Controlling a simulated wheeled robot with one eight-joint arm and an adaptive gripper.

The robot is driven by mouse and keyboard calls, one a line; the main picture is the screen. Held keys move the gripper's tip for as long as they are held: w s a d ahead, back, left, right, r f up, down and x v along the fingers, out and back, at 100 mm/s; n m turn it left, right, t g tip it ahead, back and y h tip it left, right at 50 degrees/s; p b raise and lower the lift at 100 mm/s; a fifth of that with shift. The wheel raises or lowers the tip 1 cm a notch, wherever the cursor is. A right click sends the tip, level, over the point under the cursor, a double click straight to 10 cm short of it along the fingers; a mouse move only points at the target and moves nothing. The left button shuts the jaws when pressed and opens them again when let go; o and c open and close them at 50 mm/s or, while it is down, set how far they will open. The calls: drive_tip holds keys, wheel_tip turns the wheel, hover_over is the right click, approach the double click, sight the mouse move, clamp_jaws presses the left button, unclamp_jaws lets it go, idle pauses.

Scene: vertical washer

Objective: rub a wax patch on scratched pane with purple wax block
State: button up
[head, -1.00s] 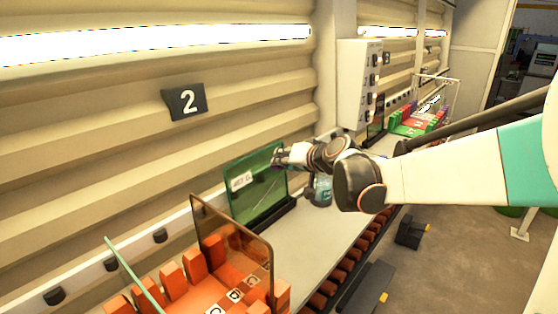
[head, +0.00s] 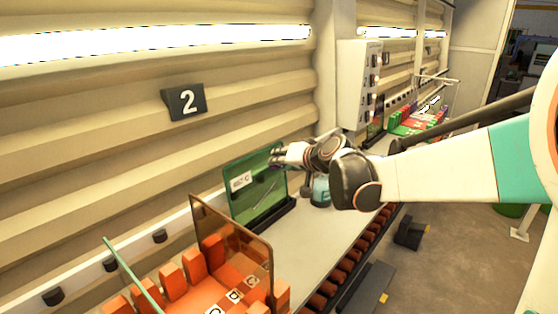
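The green pane (head: 245,206) stands upright in a dark holder (head: 275,218) on the pale bench. It bears a white label (head: 241,181) at the upper left and a pale scratch-like streak (head: 264,194) right of its middle. My gripper (head: 273,159) is at the pane's upper right edge, its fingers overlapping the pane in the head view. Whether it touches the glass cannot be told. The fingers are too small to show whether they are open or shut. No purple wax block can be made out at them.
An amber pane (head: 232,238) stands in front, beside an orange rack (head: 190,290). A bluish bottle (head: 320,190) stands right of the green pane, under my arm. A grey switch box (head: 357,85) is on the wall behind. The bench (head: 312,236) has bare room in front of the pane.

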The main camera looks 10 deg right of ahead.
drive_tip(key=w+d, duration=0.2)
drive_tip(key=d, duration=0.1)
drive_tip(key=shift+w+d, duration=0.1)
drive_tip(key=shift+w, duration=0.1)
idle(0.3)
drive_tip(key=shift+s+a, duration=0.6)
drive_tip(key=shift+a, duration=0.25)
drive_tip(key=shift+s+a, duration=0.55)
drive_tip(key=shift+a, duration=0.3)
drive_tip(key=shift+s+d+r+p, duration=0.1)
drive_tip(key=shift+s+d+p, duration=0.05)
drive_tip(key=shift+s+d, duration=0.55)
drive_tip(key=shift+s+d+r+p, duration=0.2)
drive_tip(key=shift+s+d, duration=0.25)
drive_tip(key=shift+s, duration=0.45)
drive_tip(key=shift+s+d+r+p, duration=0.1)
drive_tip(key=shift+s+d+p, duration=0.05)
drive_tip(key=shift+s+d, duration=0.55)
drive_tip(key=shift+s, duration=0.2)
